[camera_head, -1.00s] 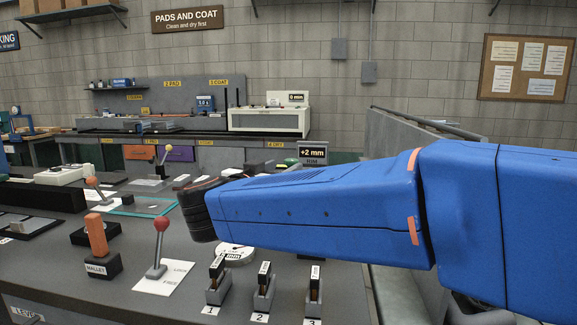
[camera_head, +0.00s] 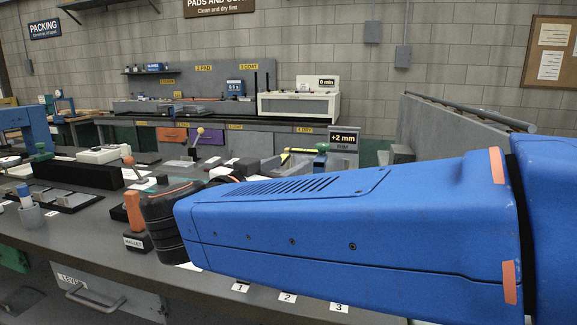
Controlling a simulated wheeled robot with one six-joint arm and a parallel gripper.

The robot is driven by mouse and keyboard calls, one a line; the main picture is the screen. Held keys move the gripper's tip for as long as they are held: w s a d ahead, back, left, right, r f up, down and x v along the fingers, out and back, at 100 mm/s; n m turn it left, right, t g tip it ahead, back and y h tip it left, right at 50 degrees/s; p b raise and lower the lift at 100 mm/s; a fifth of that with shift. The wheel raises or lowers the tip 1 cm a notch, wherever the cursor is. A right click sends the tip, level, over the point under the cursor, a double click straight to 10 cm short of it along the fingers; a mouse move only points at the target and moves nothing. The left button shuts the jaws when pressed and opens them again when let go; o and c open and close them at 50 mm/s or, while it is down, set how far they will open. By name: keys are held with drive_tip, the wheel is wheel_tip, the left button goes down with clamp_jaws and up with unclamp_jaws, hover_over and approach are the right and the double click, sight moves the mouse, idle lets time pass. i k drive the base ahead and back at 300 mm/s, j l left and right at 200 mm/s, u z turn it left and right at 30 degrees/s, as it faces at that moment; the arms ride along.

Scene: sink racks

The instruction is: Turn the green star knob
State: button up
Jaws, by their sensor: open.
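Two small green parts show, and I cannot tell for sure which is the star knob. One green part (camera_head: 322,147) stands just above my arm, right of the middle, beside a yellow bar. The other green part (camera_head: 41,150) is at the far left, by a blue frame. My blue arm reaches in from the right across the bench, ending in a dark joint at the left. My gripper is not in view; the arm's far end is hidden behind the nearer links. No contact with either green part can be seen.
An orange-handled mallet (camera_head: 133,208) stands left of my arm. A grey cup (camera_head: 30,215) and a long black block (camera_head: 78,174) are farther left. A "+2 mm" sign (camera_head: 343,141) stands behind my arm. A grey partition (camera_head: 465,135) bounds the right.

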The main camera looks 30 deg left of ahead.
sight(322, 147)
drive_tip(key=k+j+z, duration=0.2)
drive_tip(key=j, duration=0.25)
drive_tip(key=k+j+z, duration=0.2)
drive_tip(key=j, duration=0.2)
drive_tip(key=k+j+z, duration=0.2)
drive_tip(key=j, duration=0.2)
drive_tip(key=i, duration=0.05)
